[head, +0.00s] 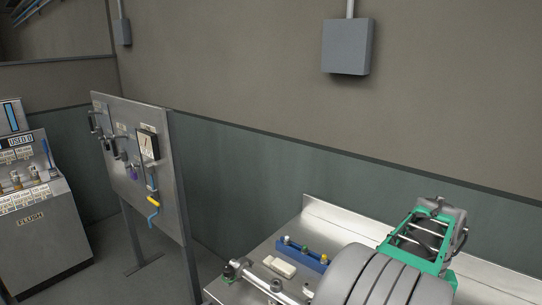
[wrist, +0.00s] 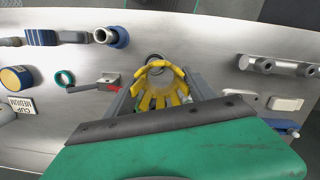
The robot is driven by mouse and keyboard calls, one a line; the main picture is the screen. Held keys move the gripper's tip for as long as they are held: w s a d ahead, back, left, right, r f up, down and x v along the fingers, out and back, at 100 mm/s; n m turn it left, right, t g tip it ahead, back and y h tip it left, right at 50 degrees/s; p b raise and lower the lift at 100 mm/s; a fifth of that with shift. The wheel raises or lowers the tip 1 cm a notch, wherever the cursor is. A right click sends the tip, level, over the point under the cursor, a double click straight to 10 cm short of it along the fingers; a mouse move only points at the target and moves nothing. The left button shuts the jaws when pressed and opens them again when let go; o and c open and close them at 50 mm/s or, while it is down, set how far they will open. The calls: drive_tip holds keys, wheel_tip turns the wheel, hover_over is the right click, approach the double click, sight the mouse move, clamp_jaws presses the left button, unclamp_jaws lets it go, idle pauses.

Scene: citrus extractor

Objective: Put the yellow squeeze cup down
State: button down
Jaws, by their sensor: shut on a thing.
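The yellow squeeze cup (wrist: 172,94) shows in the wrist view as a ring of yellow prongs. My gripper (wrist: 158,84) is shut on it, with one grey finger on each side. A round grey ring (wrist: 155,58) shows at the cup's far edge; I cannot tell if it belongs to the cup or to the surface. I cannot tell whether the cup touches the steel table (wrist: 210,40). In the head view my green-framed wrist is over the table at the lower right, and the cup is hidden there.
On the left of the wrist view are a "CUP MEDIUM" label (wrist: 22,105), a blue-and-yellow round part (wrist: 15,79), a teal ring (wrist: 64,78) and a metal block with a red part (wrist: 108,82). A metal bar (wrist: 280,66) and white block (wrist: 286,103) are on the right.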

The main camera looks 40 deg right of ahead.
drive_tip(key=w+a+f+n+b, duration=0.1)
drive_tip(key=w+a+f+n, duration=0.1)
drive_tip(key=w+a, duration=0.75)
drive_tip(key=w+a+f+n+b, duration=0.2)
drive_tip(key=w+a, duration=0.3)
drive_tip(key=w, duration=0.9)
drive_tip(key=w+a+f+n+b, duration=0.1)
drive_tip(key=w+a+n, duration=0.3)
drive_tip(key=a, duration=0.8)
drive_tip(key=w+a+f+n+h+b, duration=0.1)
drive_tip(key=w+a+n, duration=0.3)
drive_tip(key=a, duration=0.9)
drive_tip(key=shift+w+g, duration=0.4)
drive_tip(key=shift+w, duration=0.15)
drive_tip(key=shift+a, duration=0.15)
